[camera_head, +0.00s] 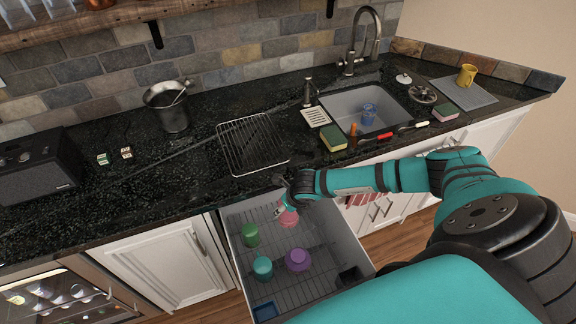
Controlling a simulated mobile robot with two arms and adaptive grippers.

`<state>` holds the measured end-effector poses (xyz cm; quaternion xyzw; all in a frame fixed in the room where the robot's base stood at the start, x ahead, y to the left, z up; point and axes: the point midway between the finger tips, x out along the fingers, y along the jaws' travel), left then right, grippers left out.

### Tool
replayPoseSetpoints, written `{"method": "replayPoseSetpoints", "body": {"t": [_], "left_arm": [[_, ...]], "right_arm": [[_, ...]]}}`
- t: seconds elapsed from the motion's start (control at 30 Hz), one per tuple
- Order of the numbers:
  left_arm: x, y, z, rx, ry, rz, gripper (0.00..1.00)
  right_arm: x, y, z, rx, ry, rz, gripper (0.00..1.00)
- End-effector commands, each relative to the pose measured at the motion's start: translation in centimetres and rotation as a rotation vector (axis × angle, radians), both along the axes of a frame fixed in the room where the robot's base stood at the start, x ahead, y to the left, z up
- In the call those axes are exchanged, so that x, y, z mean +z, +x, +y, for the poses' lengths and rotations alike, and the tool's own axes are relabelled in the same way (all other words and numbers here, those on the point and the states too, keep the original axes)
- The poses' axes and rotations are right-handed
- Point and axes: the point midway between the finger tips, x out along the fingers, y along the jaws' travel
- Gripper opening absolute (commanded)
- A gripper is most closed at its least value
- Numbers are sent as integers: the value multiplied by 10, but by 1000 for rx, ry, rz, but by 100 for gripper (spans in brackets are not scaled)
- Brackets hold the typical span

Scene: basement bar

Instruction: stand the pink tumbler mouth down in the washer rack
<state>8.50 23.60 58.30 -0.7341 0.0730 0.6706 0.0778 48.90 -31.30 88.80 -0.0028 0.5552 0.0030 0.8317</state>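The pink tumbler (288,218) is at the far side of the pulled-out washer rack (322,258). My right gripper (283,208) reaches in from the right, and its fingers are at the tumbler and look shut on it. The gripper and wrist hide the tumbler's upper part, and I cannot tell whether its lower end touches the rack wires. A green tumbler (250,235), a teal cup (262,267) and a purple cup (298,260) stand in the rack. My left gripper is not in view.
A dark holder (350,275) sits in the rack's right corner and a blue one (265,311) at its near left. The counter edge runs just behind the rack. A wire drying rack (252,145) and a sink (345,103) are above. The rack's right middle is clear.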

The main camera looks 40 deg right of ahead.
Motion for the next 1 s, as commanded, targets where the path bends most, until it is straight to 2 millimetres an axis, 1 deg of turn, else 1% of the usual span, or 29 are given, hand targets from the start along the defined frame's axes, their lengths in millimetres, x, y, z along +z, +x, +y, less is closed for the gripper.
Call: {"method": "replayPoseSetpoints", "body": {"t": [0.07,0.17,1.0], "left_arm": [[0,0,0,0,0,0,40],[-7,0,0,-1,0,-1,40],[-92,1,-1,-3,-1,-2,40]], "right_arm": [[-1,2,-1,-25,0,-1,10],[-9,3,-2,-32,-1,0,10],[-107,26,-7,-30,1,1,10]]}}
